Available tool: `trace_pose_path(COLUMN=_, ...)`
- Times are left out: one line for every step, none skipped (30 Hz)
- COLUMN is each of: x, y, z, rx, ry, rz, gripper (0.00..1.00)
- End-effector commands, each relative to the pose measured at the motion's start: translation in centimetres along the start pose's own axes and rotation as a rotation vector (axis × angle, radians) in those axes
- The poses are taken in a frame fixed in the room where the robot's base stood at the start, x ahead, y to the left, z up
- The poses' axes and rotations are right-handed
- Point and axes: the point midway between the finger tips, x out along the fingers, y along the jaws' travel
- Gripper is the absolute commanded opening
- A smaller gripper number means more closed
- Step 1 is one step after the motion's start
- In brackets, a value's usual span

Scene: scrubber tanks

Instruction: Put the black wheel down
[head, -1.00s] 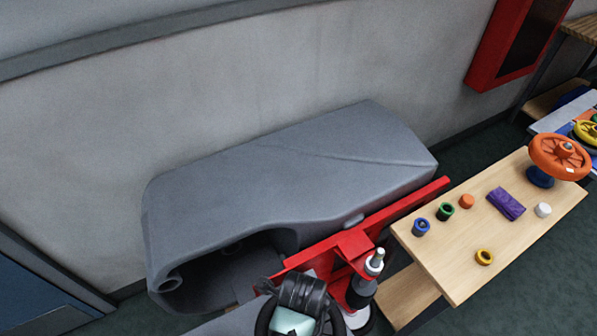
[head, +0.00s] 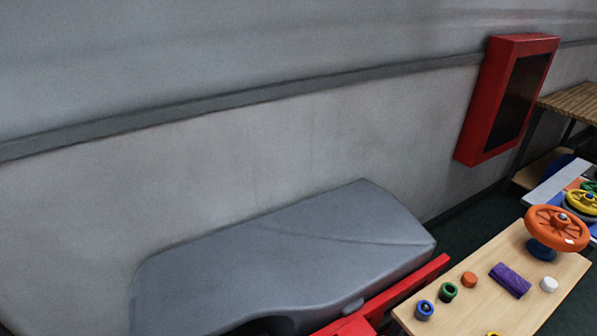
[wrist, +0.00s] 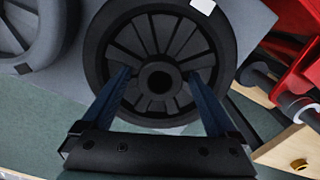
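The black wheel (wrist: 97,45) fills the upper middle of the wrist view, with a round hub, spokes and a small white patch on its upper right rim. My gripper (wrist: 158,78) has its two blue fingers apart, one on each side of the hub, with gaps between them and the hub. The fingertips overlap the spokes; I cannot tell whether they touch the wheel. A grey surface (wrist: 60,78) shows behind the wheel, but I cannot tell whether the wheel rests on it. Neither the wheel nor my gripper shows in the head view.
A grey wheel (wrist: 48,25) is at the wrist view's left. Red framework (wrist: 290,60) is at its right. In the head view, a wooden bench (head: 520,318) holds small coloured rings and an orange wheel (head: 556,228). A large grey housing (head: 290,250) stands by the wall.

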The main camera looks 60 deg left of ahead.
Motion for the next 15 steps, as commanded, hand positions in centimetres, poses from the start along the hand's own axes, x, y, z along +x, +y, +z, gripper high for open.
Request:
trace_pose_path(x=0.0, y=0.0, z=0.0, rx=0.000, ry=0.000, rz=0.000, gripper=0.96)
trace_pose_path(x=0.0, y=0.0, z=0.0, rx=0.000, ry=0.000, rz=0.000, gripper=0.96)
trace_pose_path(x=0.0, y=0.0, z=0.0, rx=0.000, ry=0.000, rz=0.000, gripper=0.96)
trace_pose_path(x=0.0, y=0.0, z=0.0, rx=0.000, ry=0.000, rz=0.000, gripper=0.96)
trace_pose_path(x=0.0, y=0.0, z=0.0, rx=0.000, ry=0.000, rz=0.000, gripper=0.96)
trace_pose_path(x=0.0, y=0.0, z=0.0, rx=0.000, ry=0.000, rz=0.000, gripper=0.96)
trace_pose_path(x=0.0, y=0.0, z=0.0, rx=0.000, ry=0.000, rz=0.000, gripper=0.96)
trace_pose_path(x=-0.1, y=0.0, z=0.0, rx=0.000, ry=0.000, rz=0.000, gripper=0.96)
trace_pose_path(x=-0.2, y=0.0, z=0.0, rx=0.000, ry=0.000, rz=-0.001, gripper=0.96)
trace_pose_path(x=-0.4, y=0.0, z=0.0, rx=0.000, ry=0.000, rz=-0.001, gripper=0.96)
trace_pose_path(x=-0.6, y=-0.1, z=0.0, rx=0.000, ry=-0.001, rz=-0.002, gripper=0.96)
trace_pose_path(x=-1.0, y=-0.1, z=0.0, rx=0.001, ry=-0.001, rz=-0.003, gripper=0.96)
trace_pose_path(x=-1.4, y=-0.1, z=0.0, rx=0.001, ry=-0.001, rz=-0.003, gripper=0.96)
trace_pose_path(x=-1.9, y=-0.1, z=0.0, rx=0.001, ry=-0.001, rz=-0.004, gripper=0.96)
trace_pose_path(x=-2.6, y=-0.1, z=0.0, rx=0.001, ry=-0.001, rz=-0.004, gripper=0.96)
